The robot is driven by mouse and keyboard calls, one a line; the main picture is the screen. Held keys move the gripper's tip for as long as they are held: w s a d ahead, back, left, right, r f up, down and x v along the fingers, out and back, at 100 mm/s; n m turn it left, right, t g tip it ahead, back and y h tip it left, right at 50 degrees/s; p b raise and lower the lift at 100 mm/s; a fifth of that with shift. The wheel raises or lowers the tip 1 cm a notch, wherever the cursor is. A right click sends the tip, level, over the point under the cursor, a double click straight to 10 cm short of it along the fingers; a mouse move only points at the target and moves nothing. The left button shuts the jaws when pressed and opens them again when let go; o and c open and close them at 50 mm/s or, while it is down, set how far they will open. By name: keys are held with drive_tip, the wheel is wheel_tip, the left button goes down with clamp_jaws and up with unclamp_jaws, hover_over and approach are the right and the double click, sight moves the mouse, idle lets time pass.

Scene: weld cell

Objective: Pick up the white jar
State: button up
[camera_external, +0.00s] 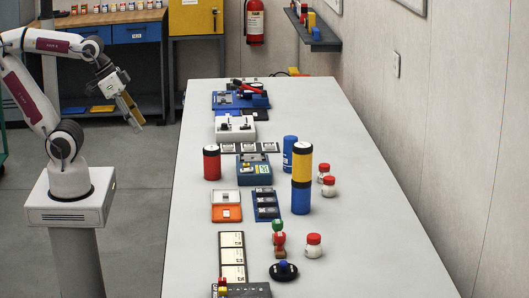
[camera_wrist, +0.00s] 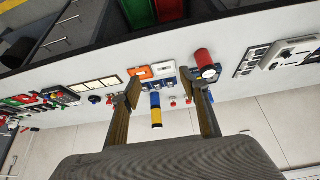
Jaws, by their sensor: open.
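Three small white jars with red lids stand upright on the right side of the table in the external view. One white jar (camera_external: 314,250) is nearer the front; a second white jar (camera_external: 328,191) and a third white jar (camera_external: 323,177) stand close together right of the blue and yellow cylinders. My gripper (camera_external: 135,117) is raised left of the table, away from every jar, and points down and to the right. In the wrist view my gripper (camera_wrist: 164,92) has its two fingers wide apart with nothing held between them. The jars are too small to make out surely there.
The long table (camera_external: 350,235) carries a red cylinder (camera_external: 212,165), a yellow-and-blue cylinder stack (camera_external: 301,190), a blue cylinder (camera_external: 290,150), a red-and-green stamp-like piece (camera_external: 279,240) and several trays. A wall (camera_external: 440,120) runs along its right side. The table's right front is clear.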

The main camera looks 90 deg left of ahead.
drive_tip(key=w+d+m+t+h, duration=0.1)
drive_tip(key=w+d+t+h, duration=0.1)
drive_tip(key=w+d, duration=0.95)
drive_tip(key=w+d+m+t+h, duration=0.1)
drive_tip(key=w+d, duration=0.5)
drive_tip(key=w, duration=1.1)
drive_tip(key=m+t, duration=0.1)
drive_tip(key=t, duration=0.3)
approach(310, 235)
drive_tip(key=w, duration=0.2)
drive_tip(key=shift+w+a+h, duration=0.25)
drive_tip(key=shift+h, duration=0.05)
drive_tip(key=shift+w+d+f, duration=0.1)
drive_tip(key=shift+d+f, duration=0.35)
drive_tip(key=shift+f, duration=0.15)
drive_tip(key=shift+w, duration=0.1)
drive_tip(key=shift+x, duration=1.2)
drive_tip(key=shift+w+f, duration=0.1)
drive_tip(key=shift+w, duration=0.05)
